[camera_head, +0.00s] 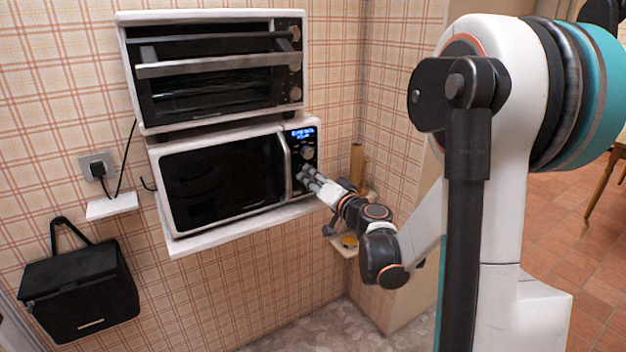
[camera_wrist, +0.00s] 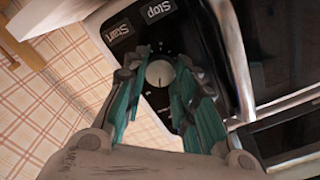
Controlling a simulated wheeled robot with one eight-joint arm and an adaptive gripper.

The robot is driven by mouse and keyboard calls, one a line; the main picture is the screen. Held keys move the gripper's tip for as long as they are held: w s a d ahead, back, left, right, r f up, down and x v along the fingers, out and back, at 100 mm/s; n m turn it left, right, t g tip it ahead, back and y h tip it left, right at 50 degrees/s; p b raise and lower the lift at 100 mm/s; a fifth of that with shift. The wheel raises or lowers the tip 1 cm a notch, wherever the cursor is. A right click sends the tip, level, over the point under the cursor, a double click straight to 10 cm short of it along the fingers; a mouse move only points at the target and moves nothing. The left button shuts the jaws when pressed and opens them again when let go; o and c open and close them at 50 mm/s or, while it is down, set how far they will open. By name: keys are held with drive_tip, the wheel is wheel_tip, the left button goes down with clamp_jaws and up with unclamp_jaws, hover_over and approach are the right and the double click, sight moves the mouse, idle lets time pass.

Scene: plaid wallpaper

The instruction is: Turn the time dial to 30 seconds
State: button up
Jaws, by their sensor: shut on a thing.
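The microwave (camera_head: 222,180) stands on a wall shelf, its control panel on the right side with a lit blue display (camera_head: 303,134). An upper knob (camera_head: 307,152) shows below the display. My gripper (camera_head: 306,172) is at the lower part of the panel. In the wrist view, a round pale dial (camera_wrist: 160,73), taken as the time dial, sits between the fingers of my gripper (camera_wrist: 158,80), which are shut on it. The Stop button (camera_wrist: 158,9) and Start button (camera_wrist: 118,30) lie beside it. The dial's scale is too small to read.
A toaster oven (camera_head: 215,70) sits on top of the microwave. A black box (camera_head: 82,290) hangs on the wall at the lower left. A small shelf with a wooden item (camera_head: 357,163) is right of the microwave, close behind my gripper.

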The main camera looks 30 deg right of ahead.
drive_tip(key=o, duration=1.1)
drive_tip(key=s, duration=1.2)
drive_tip(key=shift+d, duration=0.15)
